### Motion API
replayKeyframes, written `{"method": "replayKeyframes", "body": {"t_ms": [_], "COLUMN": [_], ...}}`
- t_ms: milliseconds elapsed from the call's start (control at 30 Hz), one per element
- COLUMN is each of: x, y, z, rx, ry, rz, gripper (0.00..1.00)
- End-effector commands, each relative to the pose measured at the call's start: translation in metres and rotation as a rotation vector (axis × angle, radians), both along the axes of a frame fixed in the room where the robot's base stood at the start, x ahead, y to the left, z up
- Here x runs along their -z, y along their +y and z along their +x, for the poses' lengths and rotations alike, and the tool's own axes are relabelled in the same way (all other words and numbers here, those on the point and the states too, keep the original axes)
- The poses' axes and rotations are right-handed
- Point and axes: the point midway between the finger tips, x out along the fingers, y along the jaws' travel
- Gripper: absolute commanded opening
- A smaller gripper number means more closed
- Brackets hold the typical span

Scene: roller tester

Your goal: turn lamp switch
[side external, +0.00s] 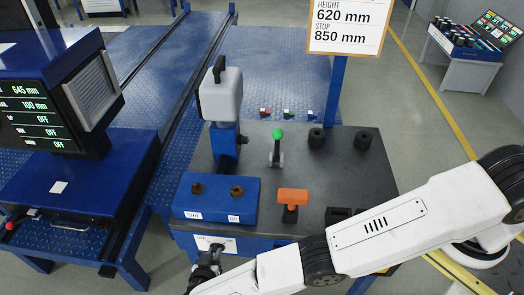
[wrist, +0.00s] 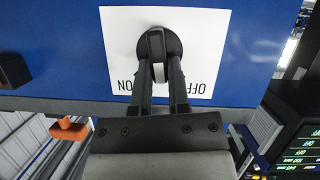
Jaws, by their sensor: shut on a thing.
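The lamp switch (wrist: 157,42) is a black round knob on a white plate (wrist: 205,40) fixed to a blue panel. The plate carries OFF and ON labels, upside down in the wrist view. My gripper (wrist: 160,70) is shut on the knob, with one finger on each side of it. In the side external view my gripper (side external: 210,258) reaches the front of the bench below the blue box, by the white plate (side external: 228,245). The knob is hidden there by my gripper.
Above on the bench stand a blue box (side external: 216,205) with two knobs, an orange-topped part (side external: 293,197) and a green-tipped lever (side external: 277,145). A monitor (side external: 40,115) at left shows 645 mm, 100 mm and several OFF lines.

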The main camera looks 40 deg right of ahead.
Motion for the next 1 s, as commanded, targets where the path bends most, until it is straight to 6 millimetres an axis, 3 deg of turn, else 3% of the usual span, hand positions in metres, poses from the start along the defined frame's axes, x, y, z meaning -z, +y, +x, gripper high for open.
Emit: {"method": "replayKeyframes", "body": {"t_ms": [33, 67, 133, 167, 567, 1000], "x": [0.001, 0.001, 0.001, 0.001, -0.001, -0.018], "y": [0.0, 0.0, 0.0, 0.0, 0.002, 0.034], "z": [-0.001, -0.001, -0.001, -0.001, -0.002, -0.03], "rx": [-0.001, -0.001, -0.001, -0.001, -0.001, -0.003], "ry": [0.002, 0.002, 0.001, 0.001, 0.0, 0.0], "rz": [-0.001, -0.001, -0.001, -0.001, 0.0, 0.0], "gripper": [0.0, 0.3, 0.52, 0.56, 0.56, 0.56]}}
